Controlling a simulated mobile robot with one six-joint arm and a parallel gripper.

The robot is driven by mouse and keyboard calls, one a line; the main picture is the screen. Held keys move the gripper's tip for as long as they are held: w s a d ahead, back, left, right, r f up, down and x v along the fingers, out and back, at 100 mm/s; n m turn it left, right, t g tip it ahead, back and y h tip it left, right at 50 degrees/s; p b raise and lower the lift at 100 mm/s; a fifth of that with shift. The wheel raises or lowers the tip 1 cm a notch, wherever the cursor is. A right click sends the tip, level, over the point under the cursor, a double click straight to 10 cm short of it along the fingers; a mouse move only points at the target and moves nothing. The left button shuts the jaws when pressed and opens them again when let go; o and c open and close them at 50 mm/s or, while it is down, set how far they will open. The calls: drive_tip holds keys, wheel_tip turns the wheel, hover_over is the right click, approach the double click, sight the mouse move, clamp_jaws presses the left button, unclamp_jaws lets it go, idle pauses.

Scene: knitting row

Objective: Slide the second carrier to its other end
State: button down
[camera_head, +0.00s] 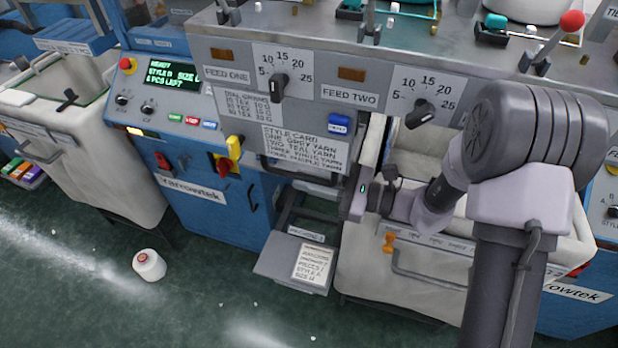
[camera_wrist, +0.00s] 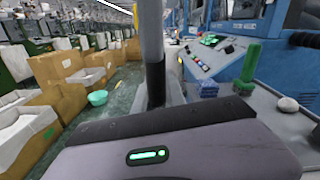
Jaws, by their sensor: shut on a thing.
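My gripper (camera_head: 350,203) is low in front of the grey machine front, right of the style card, with its jaws toward the left. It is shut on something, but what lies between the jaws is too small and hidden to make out. In the wrist view, a grey and dark upright piece (camera_wrist: 152,55) rises beyond the gripper's body. On the machine top in the head view, a lever with a red knob (camera_head: 571,21) stands at the right, and a dark block with a grey lever (camera_head: 368,22) stands near the middle. I cannot tell which part is the second carrier.
A dark bar handle (camera_head: 300,176) and an open grey tray with a paper card (camera_head: 313,264) are left of and below my gripper. Off-white bins (camera_head: 430,262) stand by the machine. A white yarn cone (camera_head: 149,264) lies on the green floor. The wrist view shows cardboard boxes (camera_wrist: 65,72).

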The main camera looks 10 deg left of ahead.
drive_tip(key=shift+s+f, duration=0.1)
drive_tip(key=shift+f, duration=0.05)
drive_tip(key=c, duration=1.4)
unclamp_jaws()
drive_tip(key=shift+s+a, duration=0.1)
drive_tip(key=shift+s, duration=0.05)
drive_tip(key=shift+d, duration=0.2)
drive_tip(key=d+p, duration=0.1)
drive_tip(key=d, duration=0.6)
drive_tip(key=shift+s+p, duration=0.2)
drive_tip(key=shift+p, duration=0.2)
drive_tip(key=shift+d, duration=0.1)
